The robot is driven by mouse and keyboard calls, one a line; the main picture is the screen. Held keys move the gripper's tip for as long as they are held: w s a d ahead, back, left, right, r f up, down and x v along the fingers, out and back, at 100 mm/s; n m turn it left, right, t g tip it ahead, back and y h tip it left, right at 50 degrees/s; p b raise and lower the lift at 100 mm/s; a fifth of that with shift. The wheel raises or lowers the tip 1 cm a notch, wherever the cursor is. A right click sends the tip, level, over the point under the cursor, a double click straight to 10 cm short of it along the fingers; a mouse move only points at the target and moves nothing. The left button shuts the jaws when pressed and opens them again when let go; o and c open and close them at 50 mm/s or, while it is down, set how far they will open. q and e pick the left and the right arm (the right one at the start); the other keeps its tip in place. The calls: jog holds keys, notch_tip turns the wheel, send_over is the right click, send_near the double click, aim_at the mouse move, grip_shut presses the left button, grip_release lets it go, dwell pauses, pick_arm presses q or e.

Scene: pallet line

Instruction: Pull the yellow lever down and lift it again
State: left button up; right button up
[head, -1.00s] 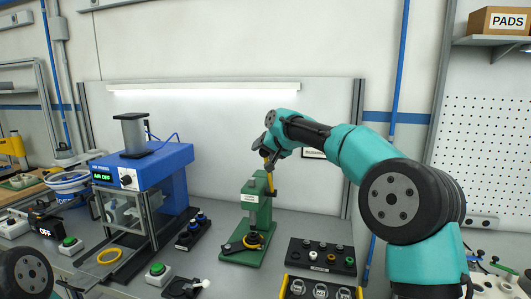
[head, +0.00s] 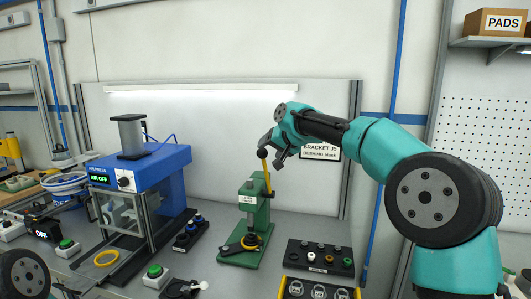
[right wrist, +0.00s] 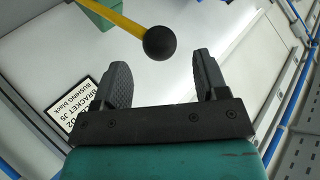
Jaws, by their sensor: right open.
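The yellow lever (head: 267,178) rises steeply from the green hand press (head: 248,225) and ends in a black ball knob (head: 262,153). My right gripper (head: 268,148) is open at the height of the knob in the head view. In the right wrist view, the knob (right wrist: 160,43) and the yellow rod (right wrist: 122,20) show just beyond and between the tips of the open fingers (right wrist: 160,65). The fingers do not touch the knob there. The green press shows partly at the top edge. My left gripper is out of view.
A blue press (head: 140,163) reading AIR OFF stands left of the green press. A black holder with bushings (head: 320,257) and a yellow-rimmed tray (head: 318,291) lie to the right. A bracket sign (head: 321,151) hangs on the back panel.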

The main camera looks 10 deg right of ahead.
jog(key=v, duration=1.2)
jog(key=shift+s+r, duration=0.15)
jog(key=shift+s, duration=0.05)
